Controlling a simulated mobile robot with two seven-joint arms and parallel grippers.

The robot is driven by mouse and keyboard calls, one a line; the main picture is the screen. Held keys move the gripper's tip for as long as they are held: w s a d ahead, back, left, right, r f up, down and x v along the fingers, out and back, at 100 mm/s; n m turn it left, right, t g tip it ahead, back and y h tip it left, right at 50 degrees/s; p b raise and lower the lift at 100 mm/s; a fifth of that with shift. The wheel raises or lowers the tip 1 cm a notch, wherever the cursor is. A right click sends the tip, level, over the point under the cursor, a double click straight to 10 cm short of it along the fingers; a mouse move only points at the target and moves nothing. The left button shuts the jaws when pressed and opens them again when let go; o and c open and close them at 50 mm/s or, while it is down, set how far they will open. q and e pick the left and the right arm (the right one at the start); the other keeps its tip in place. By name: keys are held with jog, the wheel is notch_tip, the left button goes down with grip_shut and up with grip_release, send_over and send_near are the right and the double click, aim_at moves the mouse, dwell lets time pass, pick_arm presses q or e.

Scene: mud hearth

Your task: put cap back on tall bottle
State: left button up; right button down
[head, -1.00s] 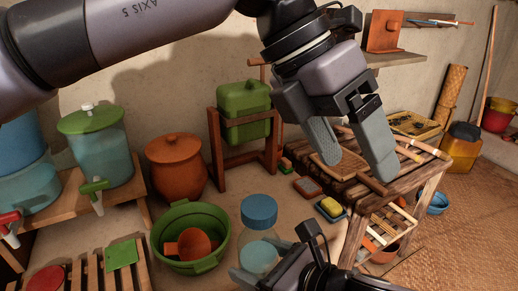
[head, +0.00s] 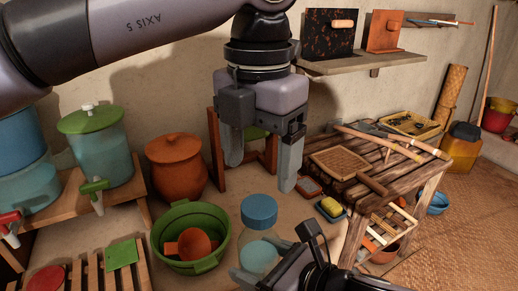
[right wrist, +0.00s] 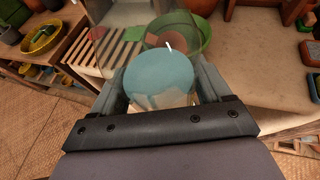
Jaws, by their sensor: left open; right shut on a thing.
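The tall bottle (head: 263,248) is clear with pale blue contents and stands upright at the bottom centre of the head view. A blue cap (head: 259,211) sits at its top; I cannot tell how firmly it is seated. My right gripper (head: 268,272) is shut on the tall bottle, below the cap. My left gripper (head: 261,174) is open and empty, pointing down above the cap and apart from it.
A green basin (head: 190,263) with orange-brown things stands left of the bottle. Behind are a clay pot (head: 176,165) and a green-lidded dispenser (head: 97,150). A slatted wooden table (head: 378,160) with tools stands at right. A shelf (head: 360,61) is on the wall.

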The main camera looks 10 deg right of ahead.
aim_at(259, 206)
pick_arm(q)
notch_tip(259, 206, down, 7)
jog(key=shift+f, duration=0.15)
dwell(0.4)
jog(key=c, duration=1.1)
jog(key=m, duration=0.5)
jog(key=o, duration=1.1)
jog(key=shift+o, duration=0.2)
jog(key=shift+r, duration=2.3)
